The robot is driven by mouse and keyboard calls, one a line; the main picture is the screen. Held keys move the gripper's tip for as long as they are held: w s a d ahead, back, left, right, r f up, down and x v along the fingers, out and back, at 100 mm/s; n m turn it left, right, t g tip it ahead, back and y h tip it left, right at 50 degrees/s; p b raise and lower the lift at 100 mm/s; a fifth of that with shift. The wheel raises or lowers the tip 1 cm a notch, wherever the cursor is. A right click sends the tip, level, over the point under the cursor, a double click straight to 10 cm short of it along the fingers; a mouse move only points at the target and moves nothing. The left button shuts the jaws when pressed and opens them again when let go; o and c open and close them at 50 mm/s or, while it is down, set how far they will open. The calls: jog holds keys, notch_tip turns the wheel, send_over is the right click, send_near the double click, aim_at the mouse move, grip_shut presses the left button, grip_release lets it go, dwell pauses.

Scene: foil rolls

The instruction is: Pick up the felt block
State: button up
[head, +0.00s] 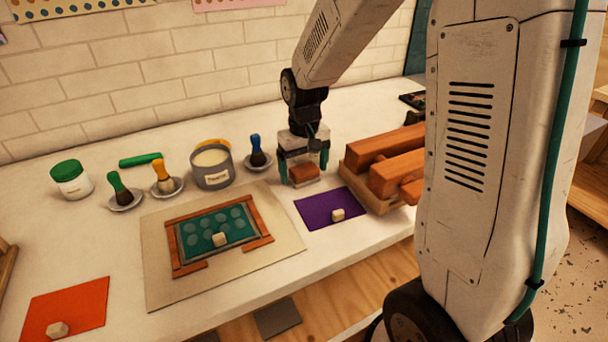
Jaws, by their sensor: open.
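My gripper (304,171) hangs down over the back of the white table, its two teal-tipped fingers apart. A small block (304,173) with an orange-brown top and a paler lower edge sits between the fingers; it looks like the felt block. I cannot tell whether the fingers touch it. The block appears to rest on the table, its back side hidden by my gripper.
A wooden tray of brick-red bars (393,171) stands close right. A purple sheet (316,214) with a cream cube lies in front. A grey tin (211,172) and a blue-handled brush (256,148) in a dish stand left. A framed green panel (204,245) lies front left.

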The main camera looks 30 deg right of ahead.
aim_at(307, 172)
jog(key=shift+f, duration=0.35)
jog(key=c, duration=1.1)
jog(key=shift+r, duration=0.15)
jog(key=shift+r, duration=0.55)
notch_tip(307, 172, up, 2)
jog(key=shift+r, duration=0.1)
jog(key=shift+s+r, duration=0.1)
jog(key=shift+s, duration=0.65)
jog(key=s, duration=0.4)
jog(key=s+a, duration=0.1)
jog(key=s, duration=0.3)
jog(key=s+r, duration=0.1)
jog(key=s, duration=0.4)
jog(key=shift+a+r, duration=0.1)
jog(key=shift+a, duration=0.05)
jog(key=shift+s+a, duration=0.1)
jog(key=shift+s, duration=0.7)
